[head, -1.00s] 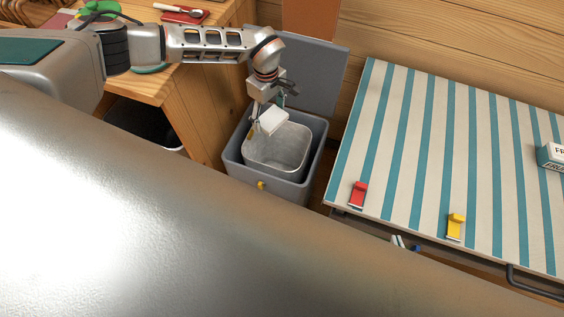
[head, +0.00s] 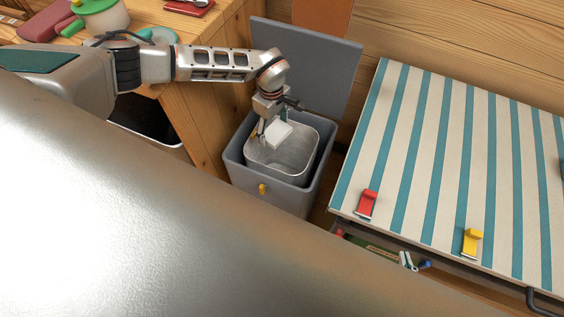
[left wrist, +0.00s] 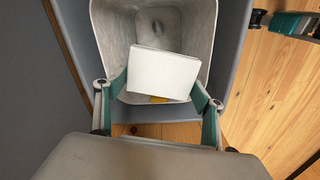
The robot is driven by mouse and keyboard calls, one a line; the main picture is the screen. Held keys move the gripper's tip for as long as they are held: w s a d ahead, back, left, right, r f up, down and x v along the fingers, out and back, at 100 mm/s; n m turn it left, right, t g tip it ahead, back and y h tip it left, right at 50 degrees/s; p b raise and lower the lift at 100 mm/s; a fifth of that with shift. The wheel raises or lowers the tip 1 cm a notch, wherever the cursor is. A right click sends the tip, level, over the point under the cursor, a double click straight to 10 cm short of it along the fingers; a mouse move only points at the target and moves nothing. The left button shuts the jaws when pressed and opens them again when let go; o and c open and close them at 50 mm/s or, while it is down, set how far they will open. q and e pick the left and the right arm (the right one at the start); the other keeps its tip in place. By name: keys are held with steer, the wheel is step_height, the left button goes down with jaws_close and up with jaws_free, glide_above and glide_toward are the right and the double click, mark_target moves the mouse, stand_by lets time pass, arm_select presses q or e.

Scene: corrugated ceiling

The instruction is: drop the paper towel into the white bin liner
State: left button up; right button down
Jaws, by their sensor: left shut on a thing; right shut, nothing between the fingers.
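The paper towel (head: 279,134) is a white, block-like piece held in my left gripper (head: 275,129). In the left wrist view the paper towel (left wrist: 163,73) sits between the two green-padded fingers of the left gripper (left wrist: 160,95), which is shut on it. The white bin liner (head: 298,168) is a pale, open bucket inside a grey bin. The gripper and towel are over its opening, toward the back left; how deep they reach is hard to tell. The liner's inner wall (left wrist: 112,35) shows around the towel from above. My right gripper is not in view.
The grey bin (head: 268,190) has its lid (head: 325,70) raised behind. A striped table (head: 450,160) with a red clip (head: 366,204) and a yellow clip (head: 472,242) stands to the right. A wooden counter (head: 205,105) and a second, dark bin (head: 150,125) are at left.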

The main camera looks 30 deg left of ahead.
arm_select(q)
steer(key=shift+r, duration=0.1)
steer(key=o, duration=1.3)
steer(key=shift+o, duration=0.3)
step_height(320, 180, up, 12)
arm_select(e)
steer(key=shift+a, duration=0.15)
